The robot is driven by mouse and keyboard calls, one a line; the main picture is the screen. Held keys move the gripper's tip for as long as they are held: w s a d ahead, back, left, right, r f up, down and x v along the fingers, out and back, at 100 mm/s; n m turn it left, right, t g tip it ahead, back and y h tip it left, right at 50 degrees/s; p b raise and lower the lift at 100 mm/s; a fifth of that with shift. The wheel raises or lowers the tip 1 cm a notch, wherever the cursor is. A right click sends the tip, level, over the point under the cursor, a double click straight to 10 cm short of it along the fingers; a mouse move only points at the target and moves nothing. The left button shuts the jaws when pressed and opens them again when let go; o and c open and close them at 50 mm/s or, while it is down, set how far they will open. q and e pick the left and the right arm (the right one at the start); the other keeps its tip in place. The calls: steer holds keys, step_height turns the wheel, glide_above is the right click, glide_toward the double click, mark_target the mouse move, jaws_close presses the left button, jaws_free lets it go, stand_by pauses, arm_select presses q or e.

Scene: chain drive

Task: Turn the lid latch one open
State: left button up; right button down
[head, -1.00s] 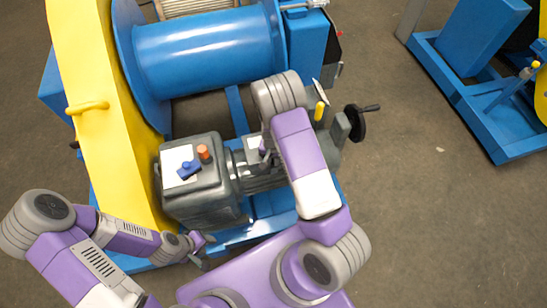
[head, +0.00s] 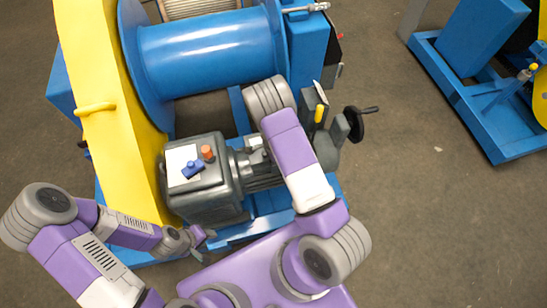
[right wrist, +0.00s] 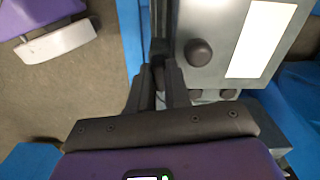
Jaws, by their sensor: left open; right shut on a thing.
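My right gripper (right wrist: 157,84) is shut on a small dark upright piece (right wrist: 158,72) at the left edge of a grey box (right wrist: 212,78) in the right wrist view. The piece looks like the lid latch, but the fingers hide much of it, and I cannot tell how far it is turned. The box face carries a round dark knob (right wrist: 198,52) and a white label (right wrist: 262,38). In the head view my right arm hides the right gripper and the latch. My left gripper (head: 203,243) is open and empty, low in front of the grey gearbox (head: 208,197).
The gearbox has an orange knob (head: 207,152) and a blue knob (head: 192,169) on top. A yellow guard (head: 100,107), a blue drum (head: 205,55) and a black handwheel (head: 355,123) stand around it. Bare floor (head: 420,210) lies to the right.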

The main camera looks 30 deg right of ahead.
steer(key=shift+m+p, duration=0.3)
steer(key=shift+m, duration=0.7)
steer(key=c, duration=1.1)
jaws_free()
steer(key=shift+r, duration=0.1)
step_height(320, 180, up, 7)
steer(key=shift+r+p, duration=0.2)
steer(key=shift+p, duration=1)
